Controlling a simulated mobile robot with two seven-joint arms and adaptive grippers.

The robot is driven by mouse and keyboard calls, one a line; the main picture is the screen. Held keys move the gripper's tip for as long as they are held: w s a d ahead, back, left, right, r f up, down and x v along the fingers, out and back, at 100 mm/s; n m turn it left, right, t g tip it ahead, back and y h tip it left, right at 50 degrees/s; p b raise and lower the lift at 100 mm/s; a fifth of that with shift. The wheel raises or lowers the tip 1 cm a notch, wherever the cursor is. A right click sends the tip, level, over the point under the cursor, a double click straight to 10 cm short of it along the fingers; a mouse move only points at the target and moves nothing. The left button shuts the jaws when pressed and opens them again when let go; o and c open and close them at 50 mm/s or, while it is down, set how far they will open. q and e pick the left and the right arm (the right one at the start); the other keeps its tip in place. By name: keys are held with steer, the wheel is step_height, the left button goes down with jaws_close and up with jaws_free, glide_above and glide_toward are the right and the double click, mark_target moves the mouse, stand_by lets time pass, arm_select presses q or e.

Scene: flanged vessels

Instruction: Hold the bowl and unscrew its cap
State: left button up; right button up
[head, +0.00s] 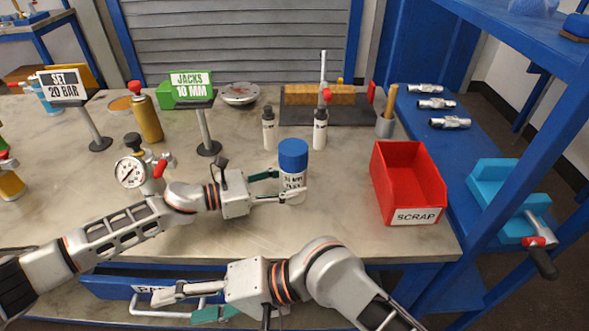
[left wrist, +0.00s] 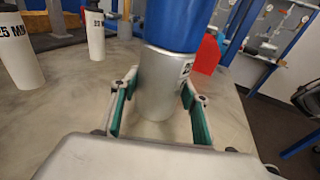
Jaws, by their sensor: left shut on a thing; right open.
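The bowl (head: 292,186) is a white upright cylinder with dark print, standing on the bench. Its blue cap (head: 293,155) sits on top. In the left wrist view the white body (left wrist: 161,85) stands between the fingers, and the blue cap (left wrist: 180,22) is cut off by the top edge. My left gripper (head: 279,186) is shut on the bowl's white body, below the cap. My right gripper (head: 178,304) is open and empty, low at the bench's front edge, pointing left, away from the bowl.
A red scrap bin (head: 407,185) stands right of the bowl. Two small white bottles (head: 268,130) (head: 320,130) stand behind it. A pressure gauge (head: 131,172) and a jacks sign (head: 191,88) are to the left. A blue drawer (head: 108,286) lies below the front edge.

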steer(key=w+d+r+m+h, duration=0.1)
steer(key=w+d+r+h, duration=0.3)
steer(key=w, duration=0.6)
steer(key=w+d+r+t+h, duration=0.1)
steer(key=w+d+r+h, duration=0.1)
steer(key=w+r, duration=0.5)
steer(key=w+d+r+m+h, duration=0.1)
steer(key=w+d+r+h, duration=0.2)
steer(key=w, duration=0.9)
step_height(320, 180, up, 3)
steer(key=n+h, duration=0.1)
steer(key=h, duration=0.3)
glide_above(293, 146)
steer(key=shift+f, duration=0.1)
steer(key=shift+s+f, duration=0.15)
steer(key=shift+f, duration=3.35)
